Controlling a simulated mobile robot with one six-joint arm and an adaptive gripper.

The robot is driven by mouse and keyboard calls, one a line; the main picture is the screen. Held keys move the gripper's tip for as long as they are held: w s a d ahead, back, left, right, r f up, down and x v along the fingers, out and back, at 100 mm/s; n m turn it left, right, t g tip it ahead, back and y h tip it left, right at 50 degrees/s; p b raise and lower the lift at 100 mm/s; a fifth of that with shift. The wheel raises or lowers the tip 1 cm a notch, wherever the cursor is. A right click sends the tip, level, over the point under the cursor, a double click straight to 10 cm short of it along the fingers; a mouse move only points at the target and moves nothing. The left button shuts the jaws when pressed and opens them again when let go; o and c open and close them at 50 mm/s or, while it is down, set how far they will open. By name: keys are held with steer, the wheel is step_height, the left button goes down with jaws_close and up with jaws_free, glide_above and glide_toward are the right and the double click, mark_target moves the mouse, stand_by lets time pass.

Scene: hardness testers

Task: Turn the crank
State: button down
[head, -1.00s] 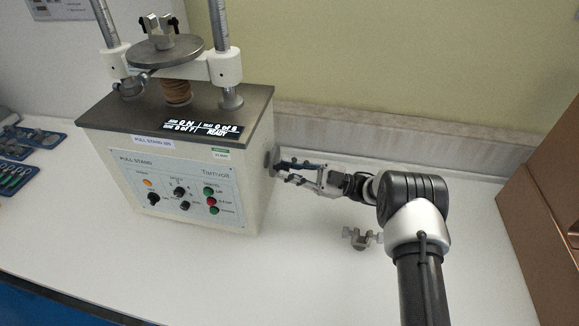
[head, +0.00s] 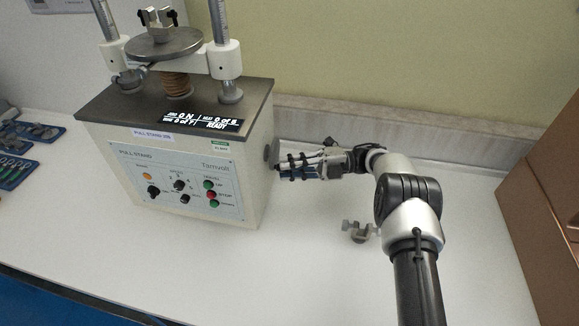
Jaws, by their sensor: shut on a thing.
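The pull stand (head: 195,150) is a cream box with a grey top, a control panel and a display reading 0 N and READY. Its crank hub (head: 268,153) shows on the right side of the box. My gripper (head: 287,166) is at that side, shut on the crank's handle. The fingers and the dark blue parts around them hide most of the crank, so I cannot make out its arm clearly. A round grey plate (head: 165,45) sits above the box on a bellows between two columns.
A small metal clamp (head: 358,231) lies on the white bench below my arm. Brown boxes (head: 545,215) stand at the right edge. Blue trays (head: 20,165) with small parts lie at the far left. The bench in front of the stand is clear.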

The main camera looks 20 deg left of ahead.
steer(key=w+n+t+h, duration=0.1)
steer(key=n+t, duration=0.2)
steer(key=n, duration=0.3)
steer(key=w+r+n+t+h, duration=0.1)
steer(key=w+n+t, duration=0.1)
steer(key=n, duration=0.4)
steer(key=w+r+n+t, duration=0.1)
steer(key=w+n+t, duration=0.1)
steer(key=n+t, duration=0.2)
steer(key=shift+a+n+t+h, duration=0.15)
steer(key=shift+n+t+h, duration=0.25)
steer(key=shift+n, duration=1.1)
steer(key=c, duration=1.5)
jaws_free()
steer(key=v, duration=1.2)
